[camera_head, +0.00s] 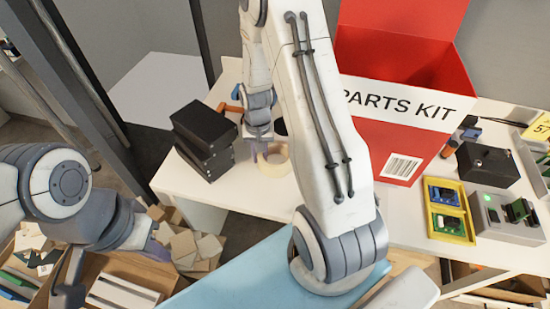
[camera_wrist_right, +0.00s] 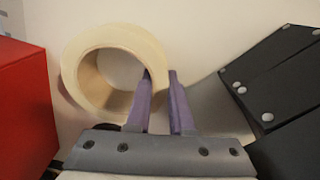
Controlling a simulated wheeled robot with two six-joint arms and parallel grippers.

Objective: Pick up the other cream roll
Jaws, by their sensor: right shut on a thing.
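A cream roll (camera_head: 273,160) is at the front part of the white table, close to the black boxes; it also shows in the right wrist view (camera_wrist_right: 98,50). My right gripper (camera_head: 262,147) comes down on it from above. In the right wrist view my right gripper (camera_wrist_right: 160,78) has one purple finger inside the roll's hole and one outside, shut on its wall. I cannot tell whether the roll touches the table. My left gripper (camera_head: 112,245) is at the lower left, over the cartons, away from the roll; its finger opening is unclear. No second cream roll is visible.
A red PARTS KIT box (camera_head: 395,125) stands open right of my right arm. Stacked black boxes (camera_head: 205,138) stand left of the roll. A yellow tray (camera_head: 450,212), a grey device (camera_head: 505,218) and a black box (camera_head: 487,165) fill the table's right. Cartons lie below left.

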